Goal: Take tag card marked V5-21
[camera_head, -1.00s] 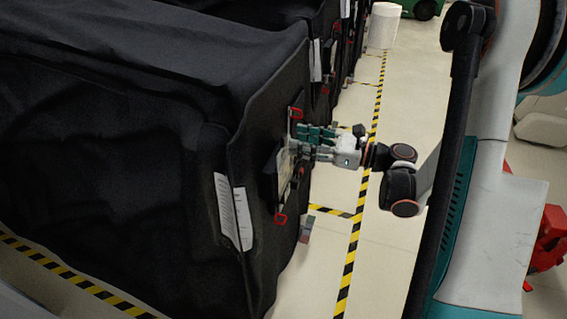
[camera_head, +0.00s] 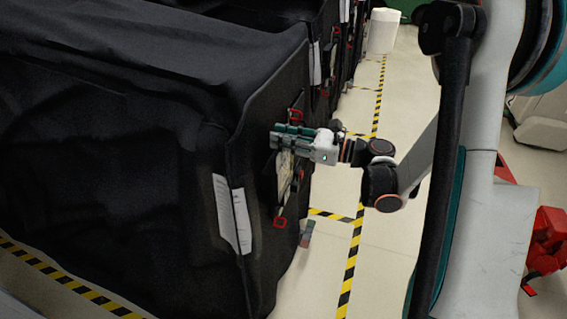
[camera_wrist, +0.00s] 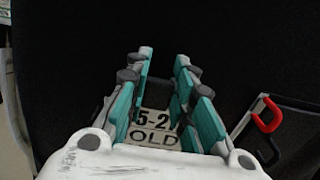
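A white tag card (camera_wrist: 152,138) shows between my fingers in the wrist view. I can read "5-2" and "OLD"; the rest is hidden behind the fingers. In the head view a pale card panel (camera_head: 284,172) hangs in a dark holder on the end of the nearest black covered cart (camera_head: 140,150). My gripper (camera_head: 279,137) is at the upper part of this panel, close to the cover. In the wrist view my gripper (camera_wrist: 163,65) has its teal fingers apart, with a gap between the tips. I cannot tell whether they touch the card.
A red clip (camera_wrist: 267,115) sits right of the fingers. Red hooks show above (camera_head: 295,115) and below (camera_head: 280,222) the panel. White paper sheets (camera_head: 232,213) hang at the cart's corner. More covered carts stand behind.

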